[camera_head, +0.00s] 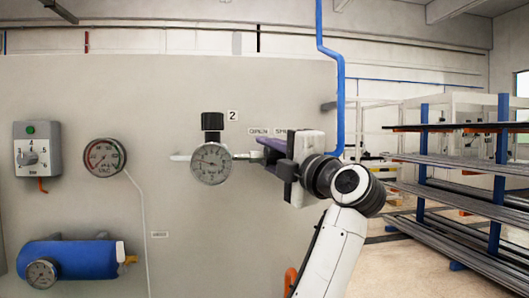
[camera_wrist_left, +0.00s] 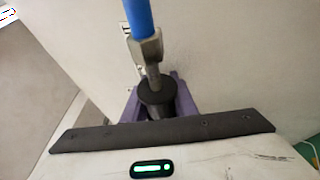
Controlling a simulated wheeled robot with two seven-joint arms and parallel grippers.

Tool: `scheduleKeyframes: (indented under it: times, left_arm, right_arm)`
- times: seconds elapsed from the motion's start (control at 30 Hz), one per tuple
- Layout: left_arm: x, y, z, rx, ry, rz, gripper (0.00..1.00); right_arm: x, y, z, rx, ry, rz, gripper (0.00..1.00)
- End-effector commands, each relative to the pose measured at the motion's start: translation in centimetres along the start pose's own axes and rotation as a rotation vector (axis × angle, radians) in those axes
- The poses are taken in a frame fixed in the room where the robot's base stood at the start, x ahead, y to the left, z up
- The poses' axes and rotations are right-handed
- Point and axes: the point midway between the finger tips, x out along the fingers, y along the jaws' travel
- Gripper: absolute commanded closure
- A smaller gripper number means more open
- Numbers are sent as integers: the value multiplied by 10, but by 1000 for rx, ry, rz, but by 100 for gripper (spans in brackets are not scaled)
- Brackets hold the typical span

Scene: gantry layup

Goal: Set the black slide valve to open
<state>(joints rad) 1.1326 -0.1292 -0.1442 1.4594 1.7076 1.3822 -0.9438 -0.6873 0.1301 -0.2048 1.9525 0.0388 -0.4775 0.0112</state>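On the grey wall panel, the OPEN label (camera_head: 258,132) sits left of a second, partly covered label (camera_head: 280,132), above a line that runs right from a gauge. My left gripper (camera_head: 282,152) is at this line, with its purple fingers hiding most of the valve. In the left wrist view, a black sleeve (camera_wrist_left: 158,95), apparently the slide valve, stands between the purple fingers (camera_wrist_left: 156,108). A metal fitting (camera_wrist_left: 146,50) and a blue hose (camera_wrist_left: 138,15) lie beyond it. Whether the fingers press on the sleeve is unclear. My right gripper is not in view.
A gauge (camera_head: 211,163) with a black knob (camera_head: 212,121), marked 2, is left of the gripper. A red-marked gauge (camera_head: 104,157), a grey selector box (camera_head: 37,149) and a blue tank (camera_head: 75,259) are further left. A loaded rack (camera_head: 421,150) stands right.

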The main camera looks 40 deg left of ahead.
Motion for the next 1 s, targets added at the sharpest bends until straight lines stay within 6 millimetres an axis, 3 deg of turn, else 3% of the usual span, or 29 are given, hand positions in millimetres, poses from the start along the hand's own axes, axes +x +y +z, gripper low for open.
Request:
scheduleKeyframes:
  times: [0.03, 0.1, 0.47, 0.8, 1.0]
  left_arm:
    - [2, -2, -4, 3, 14, -5, 68]
    - [2, -2, -5, 3, 15, -5, 56]
    - [-4, -2, -2, 1, 7, -4, 56]
    - [-56, -3, -2, 1, 7, -6, 56]
    - [-72, -2, -3, 2, 11, -4, 56]
  right_arm:
    - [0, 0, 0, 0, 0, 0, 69]
    - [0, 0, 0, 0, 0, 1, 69]
    - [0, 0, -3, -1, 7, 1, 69]
    - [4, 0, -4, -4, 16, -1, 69]
    - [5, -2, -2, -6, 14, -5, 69]
